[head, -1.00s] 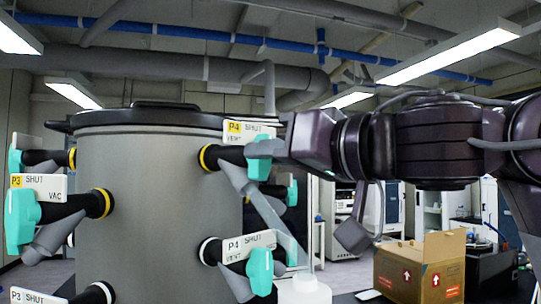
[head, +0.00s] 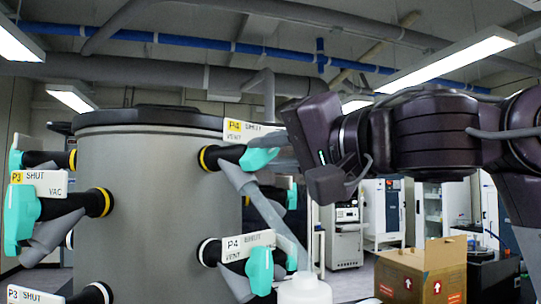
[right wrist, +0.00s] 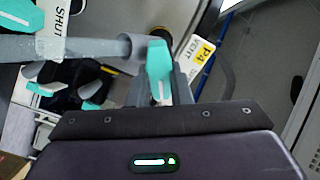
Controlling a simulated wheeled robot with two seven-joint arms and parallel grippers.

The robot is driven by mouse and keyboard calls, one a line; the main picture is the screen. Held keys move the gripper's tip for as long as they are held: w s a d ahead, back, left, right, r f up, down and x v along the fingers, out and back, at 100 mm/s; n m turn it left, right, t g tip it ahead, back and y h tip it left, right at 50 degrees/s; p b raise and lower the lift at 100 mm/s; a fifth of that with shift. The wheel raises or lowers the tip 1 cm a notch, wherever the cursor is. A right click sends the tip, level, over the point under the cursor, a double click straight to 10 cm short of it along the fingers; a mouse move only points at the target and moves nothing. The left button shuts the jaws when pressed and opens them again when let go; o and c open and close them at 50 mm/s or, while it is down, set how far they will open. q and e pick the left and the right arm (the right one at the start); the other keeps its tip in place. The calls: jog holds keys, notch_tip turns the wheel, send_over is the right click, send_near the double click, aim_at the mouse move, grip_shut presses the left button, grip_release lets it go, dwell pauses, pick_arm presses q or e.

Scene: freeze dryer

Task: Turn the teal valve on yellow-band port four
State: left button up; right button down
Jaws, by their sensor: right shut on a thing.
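The yellow-band P4 port (head: 208,158) is at the upper right of the grey drum (head: 150,200), with a P4 VENT SHUT label (head: 245,130) above it. Its teal valve (head: 258,157) now lies slanted, nearly sideways, in the head view. The valve also shows in the right wrist view (right wrist: 158,60), between the fingers. My right gripper (head: 284,146) is shut on this teal valve, its body coming from the right. The fingers partly hide the handle. My left gripper is not in view.
A white-band P4 port with its own teal valve (head: 260,270) sits just below. A white bottle (head: 304,290) stands below the grey outlet tube. A cardboard box (head: 420,272) is at the right.

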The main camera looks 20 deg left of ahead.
jog(key=shift+m, duration=0.3)
jog(key=c, duration=1.3)
grip_release()
jog(key=shift+d, duration=0.1)
jog(key=shift+s+d+b, duration=0.1)
jog(key=shift+d+b, duration=0.15)
jog(key=shift+b, duration=0.05)
jog(key=b+v, duration=0.3)
jog(key=v, duration=0.4)
jog(key=shift+s+d, duration=0.1)
jog(key=shift+d, duration=0.05)
